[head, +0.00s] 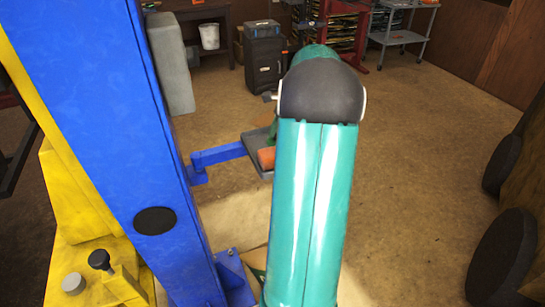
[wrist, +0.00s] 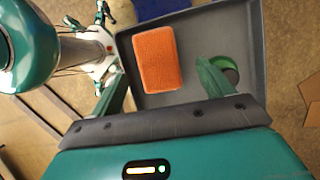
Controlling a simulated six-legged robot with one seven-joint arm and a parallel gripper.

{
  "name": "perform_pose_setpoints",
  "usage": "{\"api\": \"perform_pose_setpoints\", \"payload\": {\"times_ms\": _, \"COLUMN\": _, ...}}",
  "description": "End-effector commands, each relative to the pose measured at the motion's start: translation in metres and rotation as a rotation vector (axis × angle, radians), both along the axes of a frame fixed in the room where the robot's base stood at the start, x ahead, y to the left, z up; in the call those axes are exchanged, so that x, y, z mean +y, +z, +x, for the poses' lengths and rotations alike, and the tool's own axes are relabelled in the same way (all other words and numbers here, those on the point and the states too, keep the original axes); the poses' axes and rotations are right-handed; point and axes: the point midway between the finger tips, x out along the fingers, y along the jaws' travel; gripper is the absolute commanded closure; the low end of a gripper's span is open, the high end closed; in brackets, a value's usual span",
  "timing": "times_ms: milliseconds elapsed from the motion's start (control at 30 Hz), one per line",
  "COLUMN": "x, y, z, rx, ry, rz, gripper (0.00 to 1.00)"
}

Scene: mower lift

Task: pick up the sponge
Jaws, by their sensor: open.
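The orange sponge (wrist: 157,58) lies in a shallow grey tray (wrist: 258,35) in the wrist view, toward the tray's left side. In the head view the sponge (head: 266,158) shows only in part, beside my teal arm, which hides the rest of it and much of the tray (head: 256,137). My gripper (wrist: 160,76) is open in the wrist view. Its two green fingers point toward the tray, one on either side of the sponge's near end in the picture. The gap between them is empty, and I see no contact with the sponge. How high the fingers are above it is unclear.
A round green and dark item (wrist: 226,69) sits in the tray just right of my right finger. A blue bracket (head: 218,155) joins the tray to a large blue post (head: 115,110) on the left. Dark wheels (head: 503,165) stand at the right; open floor lies between.

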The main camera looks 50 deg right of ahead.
Motion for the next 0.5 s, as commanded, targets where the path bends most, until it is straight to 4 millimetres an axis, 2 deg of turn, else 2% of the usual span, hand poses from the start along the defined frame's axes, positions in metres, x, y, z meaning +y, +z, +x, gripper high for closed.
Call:
{"api": "perform_pose_setpoints", "payload": {"times_ms": 167, "x": 0.006, "y": -0.016, "z": 0.003, "rx": 0.001, "ry": -0.001, "rz": 0.002, "gripper": 0.20}}
{"api": "perform_pose_setpoints", "payload": {"times_ms": 333, "x": 0.015, "y": -0.041, "z": 0.008, "rx": 0.002, "ry": 0.000, "rz": 0.003, "gripper": 0.20}}
{"api": "perform_pose_setpoints", "payload": {"times_ms": 500, "x": 0.018, "y": -0.050, "z": 0.012, "rx": 0.001, "ry": -0.001, "rz": -0.001, "gripper": 0.20}}
